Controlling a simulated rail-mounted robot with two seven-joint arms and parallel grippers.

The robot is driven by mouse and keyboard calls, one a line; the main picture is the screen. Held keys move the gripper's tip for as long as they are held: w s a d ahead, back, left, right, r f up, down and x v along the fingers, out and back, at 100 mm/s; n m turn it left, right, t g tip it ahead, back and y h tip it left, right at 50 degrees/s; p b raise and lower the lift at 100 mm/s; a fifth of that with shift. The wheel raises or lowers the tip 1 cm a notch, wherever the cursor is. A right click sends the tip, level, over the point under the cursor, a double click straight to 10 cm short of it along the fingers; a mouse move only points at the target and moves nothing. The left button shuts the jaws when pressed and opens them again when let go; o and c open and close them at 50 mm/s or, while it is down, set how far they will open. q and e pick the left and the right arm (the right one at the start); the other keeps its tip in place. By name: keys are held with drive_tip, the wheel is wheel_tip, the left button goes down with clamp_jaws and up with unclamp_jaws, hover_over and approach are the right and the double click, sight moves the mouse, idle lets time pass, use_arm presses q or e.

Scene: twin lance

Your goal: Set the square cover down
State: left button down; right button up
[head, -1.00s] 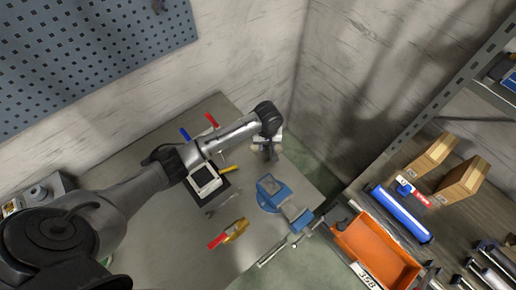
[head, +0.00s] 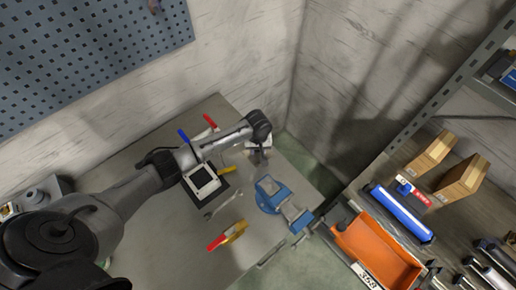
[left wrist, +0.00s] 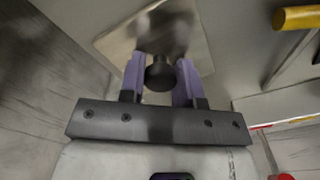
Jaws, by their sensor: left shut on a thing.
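My left gripper (head: 260,158) is at the far right part of the workbench, pointing down. In the left wrist view, its two purple fingers (left wrist: 160,78) are shut on the dark round knob (left wrist: 159,74) of the square cover (left wrist: 122,44). The cover is a thin, shiny grey plate beyond the fingertips. Whether it touches the bench is unclear. In the head view the cover is hard to make out at the gripper. My right gripper is not in view.
On the workbench (head: 160,235) are a blue vise (head: 272,193), a wrench (head: 222,202), a red-and-yellow tool (head: 228,236) and a yellow-handled tool (head: 227,170). Blue (head: 183,135) and red (head: 210,121) handles lie behind my arm. A shelf with an orange bin (head: 372,250) stands right.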

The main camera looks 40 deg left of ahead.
use_arm(q)
drive_tip(key=c, duration=0.8)
unclamp_jaws()
drive_tip(key=shift+f, duration=0.1)
drive_tip(key=shift+r+p, duration=0.8)
drive_tip(key=shift+r, duration=5.35)
